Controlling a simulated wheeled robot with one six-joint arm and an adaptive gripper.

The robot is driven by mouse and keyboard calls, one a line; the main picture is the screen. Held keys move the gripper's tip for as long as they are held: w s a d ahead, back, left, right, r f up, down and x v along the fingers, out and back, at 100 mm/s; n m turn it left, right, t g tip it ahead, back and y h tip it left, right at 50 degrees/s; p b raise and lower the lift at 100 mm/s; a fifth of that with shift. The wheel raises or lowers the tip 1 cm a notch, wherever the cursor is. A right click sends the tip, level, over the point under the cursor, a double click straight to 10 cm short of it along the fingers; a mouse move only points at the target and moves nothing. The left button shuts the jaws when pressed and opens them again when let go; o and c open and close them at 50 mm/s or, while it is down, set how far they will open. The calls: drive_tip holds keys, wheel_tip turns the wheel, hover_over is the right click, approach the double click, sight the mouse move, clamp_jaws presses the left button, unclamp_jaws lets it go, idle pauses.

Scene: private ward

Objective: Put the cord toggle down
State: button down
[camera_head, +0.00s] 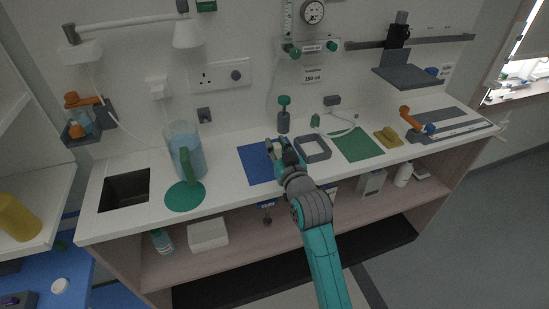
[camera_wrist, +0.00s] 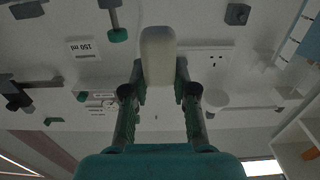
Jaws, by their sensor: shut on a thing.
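My gripper (camera_head: 283,150) is over the right part of the blue mat (camera_head: 254,167) on the white counter. In the wrist view my gripper (camera_wrist: 158,92) is shut on a pale, rounded, elongated piece, the cord toggle (camera_wrist: 158,52), between its two fingers. The toggle points away from the palm. In the head view the toggle is small and mostly hidden by the fingers, and I cannot tell whether it touches the mat.
A grey square frame (camera_head: 325,148) stands close right of my gripper, with a green mat (camera_head: 358,145) beyond it. A grey post with a green knob (camera_head: 284,101) stands behind. A clear jug (camera_head: 184,140) and a dark sink (camera_head: 126,188) are left. A yellow piece (camera_head: 388,137) lies right.

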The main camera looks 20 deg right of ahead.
drive_tip(key=shift+f, duration=2.7)
drive_tip(key=shift+f, duration=0.2)
drive_tip(key=c, duration=0.9)
unclamp_jaws()
drive_tip(key=shift+s+r, duration=0.1)
drive_tip(key=shift+r, duration=0.1)
drive_tip(key=s, duration=1.2)
